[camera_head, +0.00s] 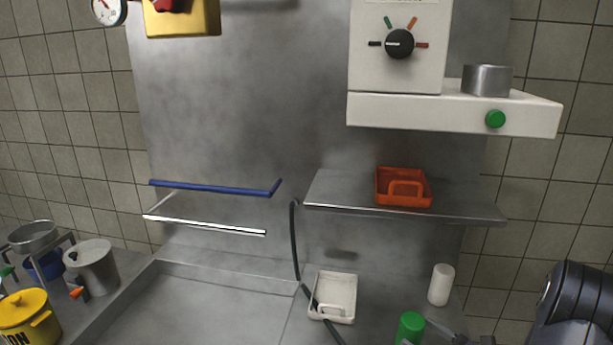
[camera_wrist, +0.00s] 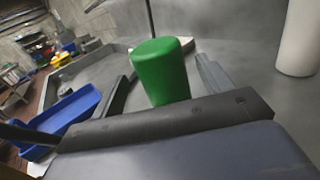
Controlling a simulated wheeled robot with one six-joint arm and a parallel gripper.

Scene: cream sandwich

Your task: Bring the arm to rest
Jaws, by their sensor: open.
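My gripper (camera_wrist: 165,68) is open, with one finger on each side of a green cylinder (camera_wrist: 160,72) in the wrist view. The cylinder stands upright beyond or between the fingers; I cannot tell whether they touch it. In the head view the green cylinder (camera_head: 410,328) is at the bottom edge, its lower part cut off. A grey part of my gripper (camera_head: 447,333) shows just right of it. My arm (camera_head: 575,300) comes in at the lower right corner.
A white cylinder (camera_head: 441,284) stands behind the green one. A white tray (camera_head: 333,296) with a dark hose across it lies to the left. Above are a steel shelf (camera_head: 460,211) with an orange tray (camera_head: 403,187) and a white dial unit (camera_head: 455,113). Pots stand far left.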

